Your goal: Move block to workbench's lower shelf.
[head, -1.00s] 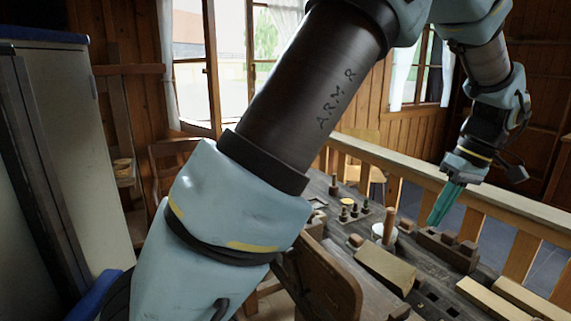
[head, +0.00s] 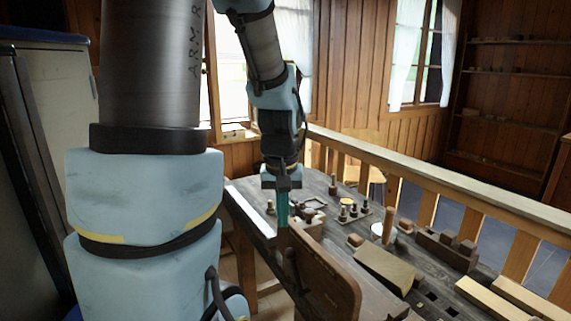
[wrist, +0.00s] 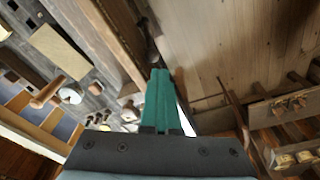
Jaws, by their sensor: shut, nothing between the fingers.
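The workbench (head: 338,215) stands in front of me with tools and wooden pieces on its dark top. A tan wooden block (head: 387,268) lies on the top; it also shows in the wrist view (wrist: 60,50). I cannot tell whether this or a smaller piece is the task's block. My gripper (head: 283,214) points down near the bench's left edge, apart from the tan block. Its teal fingers are shut and empty, together in the wrist view (wrist: 159,98). The bench's lower shelf cannot be made out.
A brown board (head: 325,278) stands at the bench's near side, close to my gripper. A mallet (head: 388,225), a white pot (head: 377,232) and several small pegs crowd the top. A wooden railing (head: 450,190) runs behind the bench. Plank floor (wrist: 240,50) shows beside it.

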